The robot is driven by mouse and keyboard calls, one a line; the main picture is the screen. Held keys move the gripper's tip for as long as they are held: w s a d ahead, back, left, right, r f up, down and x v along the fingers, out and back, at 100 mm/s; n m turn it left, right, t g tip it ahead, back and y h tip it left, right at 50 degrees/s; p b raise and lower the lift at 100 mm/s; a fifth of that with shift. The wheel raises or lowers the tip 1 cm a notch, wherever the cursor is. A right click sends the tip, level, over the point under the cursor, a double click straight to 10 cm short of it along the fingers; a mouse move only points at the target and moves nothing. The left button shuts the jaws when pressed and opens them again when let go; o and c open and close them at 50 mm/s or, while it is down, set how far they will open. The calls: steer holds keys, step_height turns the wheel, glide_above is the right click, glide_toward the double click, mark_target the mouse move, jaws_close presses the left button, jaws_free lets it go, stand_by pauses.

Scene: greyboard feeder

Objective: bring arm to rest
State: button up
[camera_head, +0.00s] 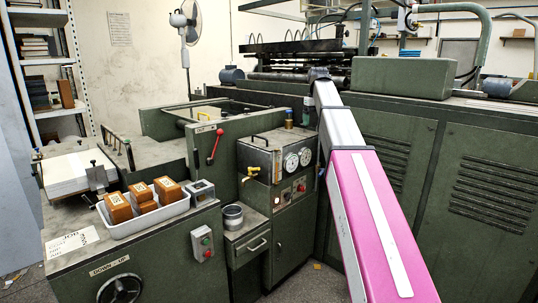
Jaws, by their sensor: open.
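My arm rises from the lower right, with a pink link and a white-grey link. It ends in view at a dark joint in front of the big green machine (465,165). My gripper cannot be made out; whatever lies beyond that joint is hidden or too small to tell. No held thing shows.
A white tray (150,222) with several orange-brown blocks (168,190) stands on the front-left bench, near a paper stack (70,172). A gauge cabinet (262,160) is left of my arm. A red-handled lever (215,145) sticks out. A fan (184,20) stands behind.

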steer(key=s+f+n, duration=0.5)
steer(key=f+n, duration=0.3)
steer(key=f, duration=0.6)
steer(key=s+f+n, duration=0.4)
steer(key=f+n, duration=0.3)
steer(key=f, duration=0.8)
steer(key=s+f+n, duration=1.7)
steer(key=s+f, duration=0.1)
steer(key=f, duration=0.2)
steer(key=shift+s+f+n, duration=0.3)
steer(key=shift+s+n, duration=0.1)
steer(key=shift+a, duration=0.1)
